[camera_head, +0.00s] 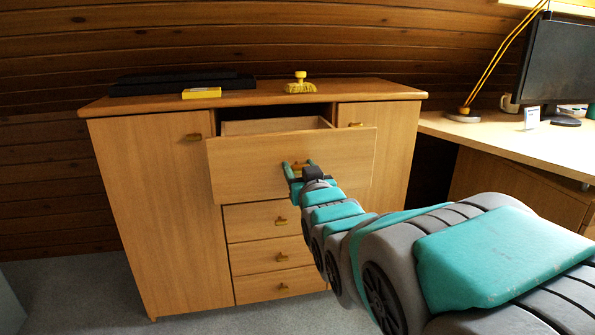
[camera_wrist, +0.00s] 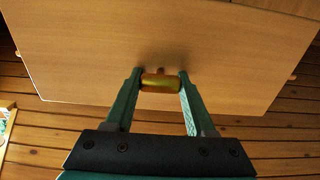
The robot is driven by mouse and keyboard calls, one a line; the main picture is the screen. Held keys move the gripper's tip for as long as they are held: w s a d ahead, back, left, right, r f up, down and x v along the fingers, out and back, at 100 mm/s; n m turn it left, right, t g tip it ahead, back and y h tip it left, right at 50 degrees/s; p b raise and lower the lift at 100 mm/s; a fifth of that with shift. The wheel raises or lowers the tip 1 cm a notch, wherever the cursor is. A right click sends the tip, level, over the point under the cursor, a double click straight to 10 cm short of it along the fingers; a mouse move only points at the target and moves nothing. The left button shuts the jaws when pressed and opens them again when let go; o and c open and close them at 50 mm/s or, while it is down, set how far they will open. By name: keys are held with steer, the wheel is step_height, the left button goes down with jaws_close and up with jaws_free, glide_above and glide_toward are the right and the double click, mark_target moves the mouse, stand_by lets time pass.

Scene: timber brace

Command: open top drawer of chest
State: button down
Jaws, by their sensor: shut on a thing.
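The wooden chest (camera_head: 165,215) stands against the plank wall, with a door on each side and a column of drawers in the middle. Its top drawer (camera_head: 240,165) is pulled out, and part of its inside shows behind the front panel. My gripper (camera_head: 300,165) is at the middle of that drawer front. In the wrist view my gripper (camera_wrist: 160,82) has its two green fingers on either side of the brass handle (camera_wrist: 160,83), shut on it. The drawer front (camera_wrist: 90,50) fills most of the wrist view.
Several lower drawers (camera_head: 265,222) are closed. A desk (camera_head: 500,130) with a monitor (camera_head: 560,60) stands at the right. Grey carpet (camera_head: 90,290) is clear at the left front.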

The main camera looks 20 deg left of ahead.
steer(key=shift+v, duration=0.75)
steer(key=shift+c, duration=1.2)
jaws_free()
steer(key=shift+s, duration=0.1)
steer(key=v, duration=0.7)
steer(key=shift+s+d, duration=0.2)
steer(key=shift+d, duration=0.05)
